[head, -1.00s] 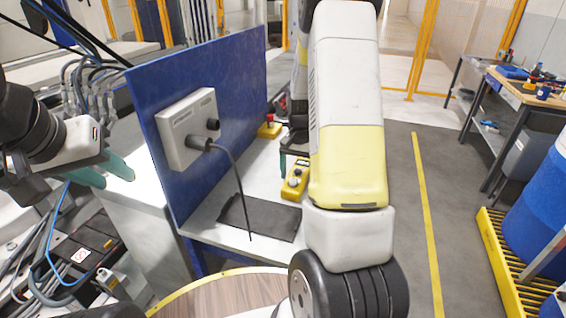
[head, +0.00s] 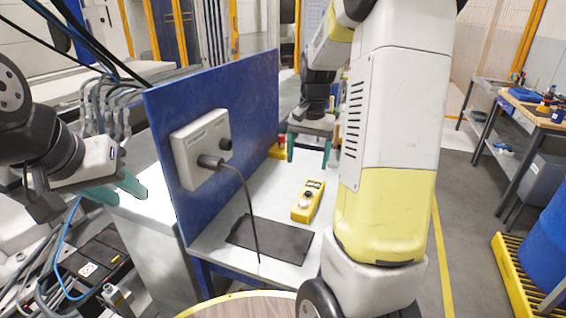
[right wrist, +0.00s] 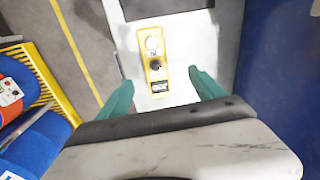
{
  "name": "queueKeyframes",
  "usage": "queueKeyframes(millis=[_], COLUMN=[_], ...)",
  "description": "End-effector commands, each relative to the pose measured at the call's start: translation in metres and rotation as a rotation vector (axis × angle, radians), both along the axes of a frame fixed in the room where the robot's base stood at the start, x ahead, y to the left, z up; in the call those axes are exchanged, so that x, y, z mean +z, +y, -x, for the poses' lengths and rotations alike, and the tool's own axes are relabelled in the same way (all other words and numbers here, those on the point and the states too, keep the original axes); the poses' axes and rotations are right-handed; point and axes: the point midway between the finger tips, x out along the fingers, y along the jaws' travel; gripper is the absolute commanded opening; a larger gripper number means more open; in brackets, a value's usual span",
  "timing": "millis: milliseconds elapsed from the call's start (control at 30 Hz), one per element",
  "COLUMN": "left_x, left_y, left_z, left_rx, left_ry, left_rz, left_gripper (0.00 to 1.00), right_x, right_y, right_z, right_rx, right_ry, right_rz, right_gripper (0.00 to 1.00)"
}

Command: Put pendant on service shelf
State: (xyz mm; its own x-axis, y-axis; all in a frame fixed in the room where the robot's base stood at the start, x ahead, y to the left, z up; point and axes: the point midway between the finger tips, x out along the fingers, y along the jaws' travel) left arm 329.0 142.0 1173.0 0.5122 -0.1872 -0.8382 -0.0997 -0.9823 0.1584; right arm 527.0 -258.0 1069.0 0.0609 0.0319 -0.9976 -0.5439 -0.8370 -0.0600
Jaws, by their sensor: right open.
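The yellow pendant (head: 308,201) has a dark knob and a pale round button, and lies flat on the white shelf surface (head: 215,240). It also shows in the right wrist view (right wrist: 155,62), between the fingertips in the picture. My right gripper (head: 308,151) is open and empty, fingers pointing down, above the shelf and behind the pendant in the head view. Its teal fingers also show in the right wrist view (right wrist: 160,82). My left gripper (head: 131,197) is open and empty, left of the blue panel and away from the pendant.
An upright blue panel (head: 255,105) borders the shelf on the left, carrying a grey box (head: 200,148) with a hanging black cable. A black mat (head: 270,240) lies at the shelf front. A yellow base with a red button (head: 280,146) stands behind. A blue drum (head: 545,240) is far right.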

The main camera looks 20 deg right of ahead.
Motion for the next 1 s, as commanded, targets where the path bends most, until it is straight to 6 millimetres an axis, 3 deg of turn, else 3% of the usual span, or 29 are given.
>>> queueKeyframes(millis=[33, 200, 400, 600, 700, 1000], left_x=[0.000, 0.000, 0.000, 0.000, 0.000, 0.000], left_y=[0.000, 0.000, 0.000, 0.000, 0.000, 0.000], left_z=[0.000, 0.000, 0.000, 0.000, 0.000, 0.000], left_rx=[0.000, 0.000, 0.000, 0.000, 0.000, 0.000], left_ry=[0.000, 0.000, 0.000, 0.000, 0.000, 0.000], left_rz=[0.000, 0.000, 0.000, 0.000, 0.000, 0.000], left_gripper=[0.36, 0.36, 0.36, 0.36, 0.36, 0.36], right_x=[0.017, 0.061, 0.094, 0.105, 0.105, 0.103], right_y=[0.010, 0.043, 0.079, 0.104, 0.111, 0.116], right_z=[0.011, 0.055, 0.115, 0.168, 0.185, 0.199], right_rx=[0.036, 0.183, 0.361, 0.513, 0.563, 0.606], right_ry=[-0.041, -0.173, -0.328, -0.460, -0.504, -0.538], right_rz=[-0.014, -0.044, -0.042, -0.008, 0.011, 0.029], right_gripper=[0.78, 0.78, 0.78, 0.78, 0.78, 0.78])
